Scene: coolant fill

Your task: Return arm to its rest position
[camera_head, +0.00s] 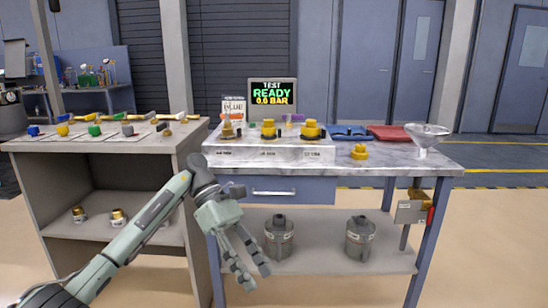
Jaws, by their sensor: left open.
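My left arm reaches in from the lower left, and its gripper (254,279) hangs in front of the workbench, pointing down. Its two fingers are apart, with nothing between them. It is below the bench top, in front of the lower shelf and left of a grey metal canister (279,238). It touches nothing that I can see. My right gripper does not show.
The workbench (450,168) carries yellow fittings on a white block (275,154), a loose yellow cap (360,152), a clear funnel (427,135) and a display reading "TEST READY 0.6 BAR" (272,92). A tool counter (95,146) stands left. Open floor lies in front.

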